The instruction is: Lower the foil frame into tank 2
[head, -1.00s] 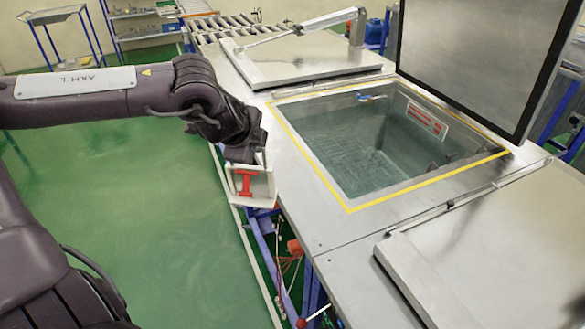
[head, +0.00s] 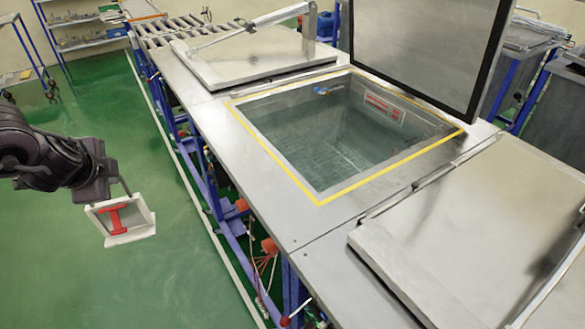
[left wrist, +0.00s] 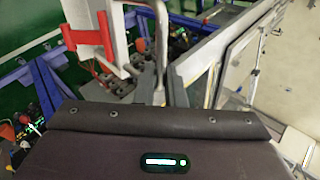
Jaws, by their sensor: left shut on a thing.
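The foil frame (head: 140,222), a pale square frame with a red I-shaped piece (head: 113,222), hangs from my left gripper (head: 118,187) at the left of the head view. The gripper is shut on it. The frame is over the green floor, clear of the bench's left side. In the left wrist view the foil frame (left wrist: 85,40) shows at the upper left, with red parts on it. An open tank (head: 330,135), outlined in yellow and holding greenish liquid, lies in the bench to the right; its number is not readable. My right gripper is not in view.
A raised dark-edged lid (head: 430,45) stands behind the open tank. Closed lids lie beyond it (head: 250,50) and nearer at the right (head: 490,225). Blue framework and hoses (head: 245,225) run under the bench's left edge. Open green floor (head: 60,270) lies left.

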